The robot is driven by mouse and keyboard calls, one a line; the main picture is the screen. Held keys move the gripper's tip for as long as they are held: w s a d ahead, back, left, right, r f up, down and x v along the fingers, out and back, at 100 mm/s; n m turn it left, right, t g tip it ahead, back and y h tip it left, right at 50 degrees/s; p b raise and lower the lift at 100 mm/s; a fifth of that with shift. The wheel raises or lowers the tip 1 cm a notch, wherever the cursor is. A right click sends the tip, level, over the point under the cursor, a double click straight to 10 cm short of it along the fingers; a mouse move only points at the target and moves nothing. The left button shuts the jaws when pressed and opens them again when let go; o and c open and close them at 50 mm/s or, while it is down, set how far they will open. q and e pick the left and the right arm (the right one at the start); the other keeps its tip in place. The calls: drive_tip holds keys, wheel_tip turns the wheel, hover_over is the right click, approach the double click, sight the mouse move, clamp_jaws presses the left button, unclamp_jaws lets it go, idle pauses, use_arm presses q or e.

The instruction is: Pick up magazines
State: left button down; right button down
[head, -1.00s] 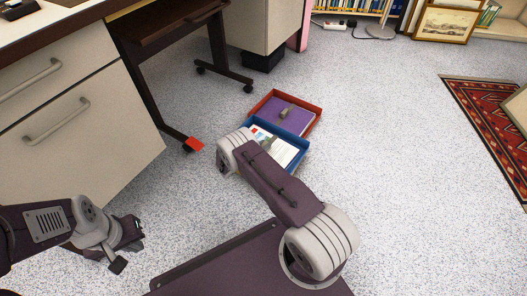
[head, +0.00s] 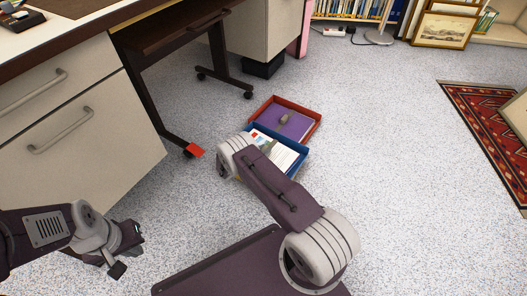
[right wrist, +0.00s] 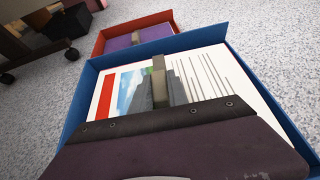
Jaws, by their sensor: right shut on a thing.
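A purple magazine (head: 290,126) lies in a red tray (head: 318,124) on the floor, with a small grey upright tab on it. A white-covered magazine (head: 281,152) lies in the adjoining blue tray (head: 300,160). In the right wrist view the white magazine (right wrist: 209,72) shows a picture, a red strip and text lines, with a grey tab in its middle. My right gripper (right wrist: 160,115) is low over it and shut at this tab; the fingertips are hidden. My left gripper (head: 122,255) hangs over the floor near the drawers, apart from the trays; its jaws are unclear.
A cream drawer cabinet (head: 100,150) and desk stand at left, with dark wheeled legs. A red piece (head: 194,150) is by one wheel. A red patterned rug (head: 490,130) lies at right. Framed pictures (head: 443,30) lean at the back. The floor right of the trays is clear.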

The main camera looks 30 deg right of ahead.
drive_tip(key=r+p, duration=0.2)
drive_tip(key=r, duration=0.2)
drive_tip(key=shift+s+d+p, duration=0.2)
drive_tip(key=shift+d+p, duration=0.05)
drive_tip(key=shift+p, duration=0.15)
drive_tip(key=s+d+r+p, duration=0.5)
drive_tip(key=s+d+p, duration=0.1)
drive_tip(key=s+p, duration=0.2)
drive_tip(key=shift+s+d+r+p, duration=0.15)
drive_tip(key=shift+s+r+p, duration=0.15)
drive_tip(key=shift+s, duration=0.2)
